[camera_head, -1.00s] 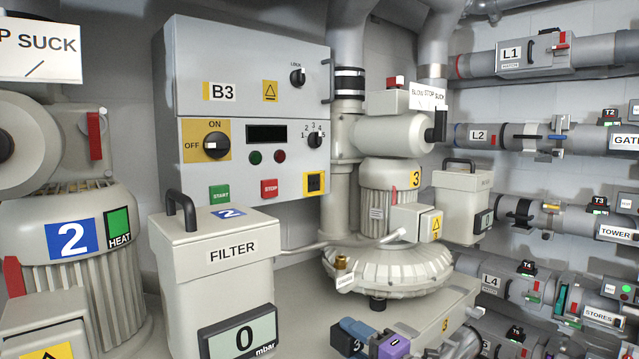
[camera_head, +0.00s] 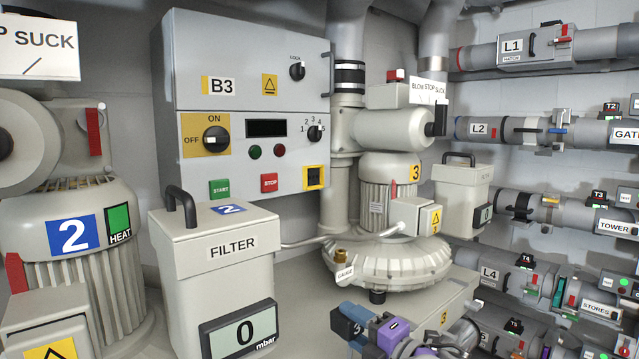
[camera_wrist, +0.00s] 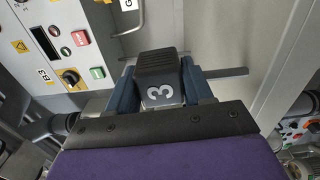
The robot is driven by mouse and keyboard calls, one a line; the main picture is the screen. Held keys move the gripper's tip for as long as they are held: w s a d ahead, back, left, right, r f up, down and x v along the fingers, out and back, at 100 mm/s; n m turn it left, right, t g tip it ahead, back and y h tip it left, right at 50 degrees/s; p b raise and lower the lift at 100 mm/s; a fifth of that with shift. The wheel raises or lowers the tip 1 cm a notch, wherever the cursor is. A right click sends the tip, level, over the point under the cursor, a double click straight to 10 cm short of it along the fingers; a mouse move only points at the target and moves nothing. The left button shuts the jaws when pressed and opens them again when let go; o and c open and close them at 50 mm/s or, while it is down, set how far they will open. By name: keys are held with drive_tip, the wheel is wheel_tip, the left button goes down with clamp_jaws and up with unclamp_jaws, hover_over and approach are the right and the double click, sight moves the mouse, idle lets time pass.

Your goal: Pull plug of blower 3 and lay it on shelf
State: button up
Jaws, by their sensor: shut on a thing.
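My gripper (camera_wrist: 158,82) is shut on a black plug (camera_wrist: 158,70) marked with a white 3. A blue finger lies on each side of it in the wrist view. In the head view my gripper (camera_head: 358,320) is at the bottom centre, in front of blower 3 (camera_head: 385,262), with the dark plug (camera_head: 345,327) at its left end. The plug looks clear of the blower. A grey box (camera_head: 452,300) with a yellow 3 label stands behind my gripper to the right. I cannot tell for sure which surface is the shelf.
Filter box 2 (camera_head: 215,285) stands left of my gripper. Control panel B3 (camera_head: 240,90) is on the wall behind. A pale flat surface (camera_head: 305,285) shows between filter and blower. Pipes (camera_head: 540,205) run along the right wall.

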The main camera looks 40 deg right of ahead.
drive_tip(key=shift+f+n+b, duration=0.3)
drive_tip(key=shift+n+b, duration=0.6)
drive_tip(key=shift+b, duration=0.25)
drive_tip(key=n, duration=0.3)
drive_tip(key=shift+r, duration=0.2)
drive_tip(key=n, duration=0.3)
drive_tip(key=shift+r, duration=0.1)
drive_tip(key=n, duration=0.9)
drive_tip(key=shift+n, duration=0.3)
drive_tip(key=shift+f, duration=0.2)
drive_tip(key=shift+a+f, duration=0.1)
drive_tip(key=shift+f, duration=0.9)
